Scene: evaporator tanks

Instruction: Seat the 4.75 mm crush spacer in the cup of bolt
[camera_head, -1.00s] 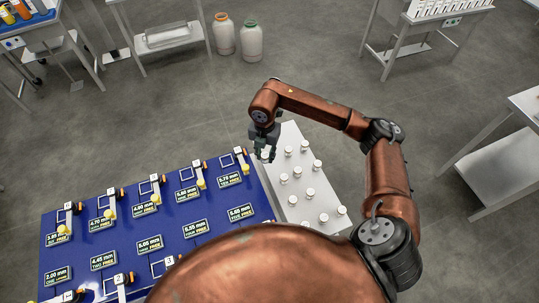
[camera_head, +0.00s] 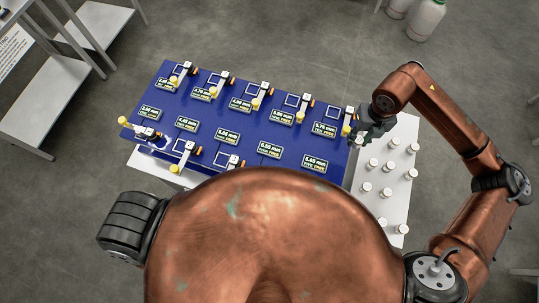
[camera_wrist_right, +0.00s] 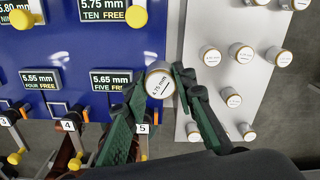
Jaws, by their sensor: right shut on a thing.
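My right gripper (camera_wrist_right: 170,88) is shut on a small white cylindrical spacer (camera_wrist_right: 160,82), whose top label reads 4.75 mm in the right wrist view. In the head view the right gripper (camera_head: 372,130) is at the right end of the blue board (camera_head: 190,108), beside the 5.75 mm station; the held spacer is hard to make out there. The board carries two rows of bolts with yellow ends, such as one bolt (camera_head: 184,72) at the far left, each near a size plate. I cannot tell which bolt's cup is meant. My left gripper is not in view.
A white tray (camera_head: 402,133) right of the board holds several more white-capped spacers (camera_head: 388,168), standing apart. A metal shelf stand (camera_head: 40,105) is at the left. Grey floor (camera_head: 300,35) beyond the board is clear. Jars stand at the top right.

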